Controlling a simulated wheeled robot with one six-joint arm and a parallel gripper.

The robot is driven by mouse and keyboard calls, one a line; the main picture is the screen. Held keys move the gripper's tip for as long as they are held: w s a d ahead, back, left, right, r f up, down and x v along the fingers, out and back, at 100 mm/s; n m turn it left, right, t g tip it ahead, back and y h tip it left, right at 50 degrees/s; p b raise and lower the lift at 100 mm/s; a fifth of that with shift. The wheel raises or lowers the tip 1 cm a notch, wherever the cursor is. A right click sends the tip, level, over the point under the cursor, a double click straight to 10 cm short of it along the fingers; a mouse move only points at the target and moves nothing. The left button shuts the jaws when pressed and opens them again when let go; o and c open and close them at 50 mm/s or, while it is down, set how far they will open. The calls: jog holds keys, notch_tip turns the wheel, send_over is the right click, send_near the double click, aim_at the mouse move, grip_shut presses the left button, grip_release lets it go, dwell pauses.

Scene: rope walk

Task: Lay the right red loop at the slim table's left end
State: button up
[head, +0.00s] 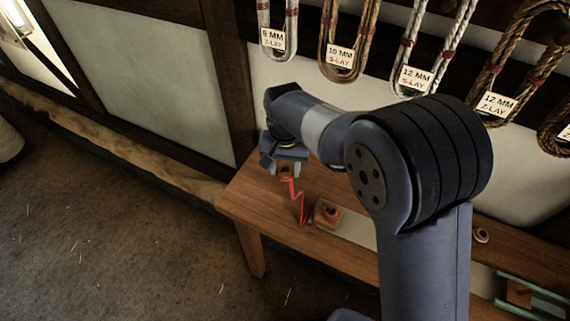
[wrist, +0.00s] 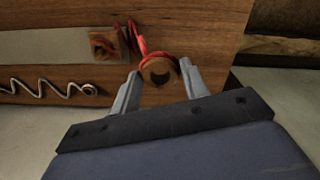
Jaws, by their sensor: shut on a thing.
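My gripper (head: 283,168) is over the left end of the slim wooden table (head: 245,197) in the head view. In the wrist view, the fingers (wrist: 161,82) are shut on a round brown wooden piece (wrist: 156,76) with a dark hole. A red loop (wrist: 145,57) lies around its upper side. I cannot tell whether the held piece touches the table.
A pale strip (head: 356,229) runs along the tabletop. A wavy pale cord (wrist: 35,88) lies left in the wrist view. A small round piece (head: 481,235) and a green-edged tray (head: 535,290) are at right. Labelled rope coils (head: 343,55) hang on the wall behind. The table's left corner is bare.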

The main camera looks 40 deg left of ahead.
aim_at(285, 209)
jog(key=shift+f+b, duration=6.1)
jog(key=shift+f, duration=3.1)
jog(key=o, duration=0.8)
jog(key=shift+o, duration=0.2)
jog(key=shift+r, duration=0.1)
notch_tip(285, 209, up, 11)
jog(key=shift+f, duration=0.2)
